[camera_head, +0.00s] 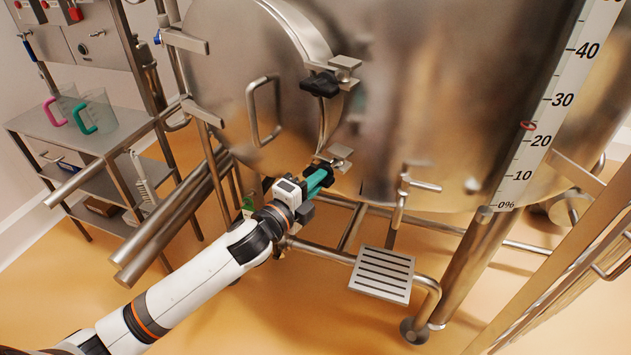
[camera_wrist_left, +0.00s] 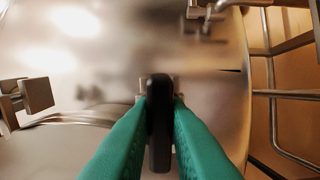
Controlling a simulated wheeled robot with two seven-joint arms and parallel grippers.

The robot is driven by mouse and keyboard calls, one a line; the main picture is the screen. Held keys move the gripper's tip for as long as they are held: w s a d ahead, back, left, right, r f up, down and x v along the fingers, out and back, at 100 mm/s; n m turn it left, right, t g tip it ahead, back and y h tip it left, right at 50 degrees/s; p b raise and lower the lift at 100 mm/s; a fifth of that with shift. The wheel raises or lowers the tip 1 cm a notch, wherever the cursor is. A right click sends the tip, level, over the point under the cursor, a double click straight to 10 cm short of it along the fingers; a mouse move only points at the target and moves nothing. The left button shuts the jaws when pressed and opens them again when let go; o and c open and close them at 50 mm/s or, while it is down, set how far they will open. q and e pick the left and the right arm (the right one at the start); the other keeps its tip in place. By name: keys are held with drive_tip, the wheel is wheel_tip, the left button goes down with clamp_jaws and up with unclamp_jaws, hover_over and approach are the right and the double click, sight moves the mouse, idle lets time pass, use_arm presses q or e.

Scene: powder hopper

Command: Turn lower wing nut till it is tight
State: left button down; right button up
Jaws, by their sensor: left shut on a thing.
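My left gripper (camera_head: 318,180) is at the lower edge of the round hatch door (camera_head: 235,75) on the steel hopper. In the left wrist view, its two green fingers (camera_wrist_left: 160,125) are closed on either side of the black lower wing nut (camera_wrist_left: 159,112). The nut is seen edge-on between the fingers, and they hide part of it. In the head view only a little black of the lower wing nut (camera_head: 327,163) shows, below a steel bracket. The black upper wing nut (camera_head: 320,84) sits at its own bracket higher on the door edge. My right gripper is not in view.
A bent door handle (camera_head: 263,110) stands out from the hatch left of the gripper. Pipes and a slotted step (camera_head: 383,274) lie below right. A shelf with jugs (camera_head: 95,112) stands at the left. A percent scale (camera_head: 560,100) runs up the hopper's right side.

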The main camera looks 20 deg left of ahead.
use_arm(q)
drive_tip(key=c, duration=1.4)
unclamp_jaws()
drive_tip(key=b+v, duration=0.4)
drive_tip(key=v, duration=0.8)
